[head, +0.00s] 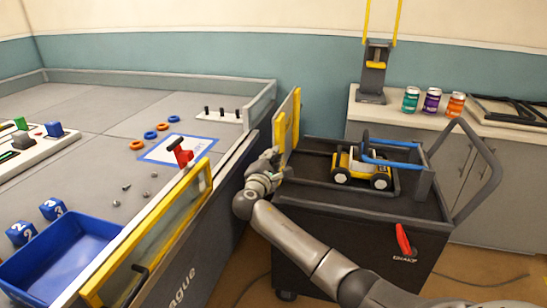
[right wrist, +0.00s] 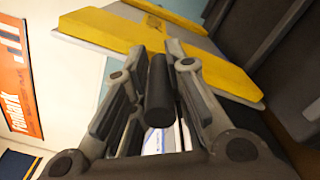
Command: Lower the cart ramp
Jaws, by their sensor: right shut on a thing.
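The cart ramp (head: 288,122) stands upright at the left end of the dark cart (head: 345,232). It is a pale panel with yellow edge strips. In the right wrist view the ramp (right wrist: 160,47) fills the upper part, its yellow strips running across. My right gripper (head: 276,160) is at the lower part of the ramp, on its left side. In the right wrist view my right gripper (right wrist: 158,58) has its fingers on both sides of a black round handle (right wrist: 159,92) and is shut on it. My left gripper is not in view.
A yellow toy vehicle (head: 360,168) stands on the cart, with a blue bar (head: 392,160) beside it. A red lever (head: 404,240) is on the cart's front. The walled game table (head: 85,150) with a yellow-framed gate (head: 150,240) stands close on the left, leaving a narrow gap.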

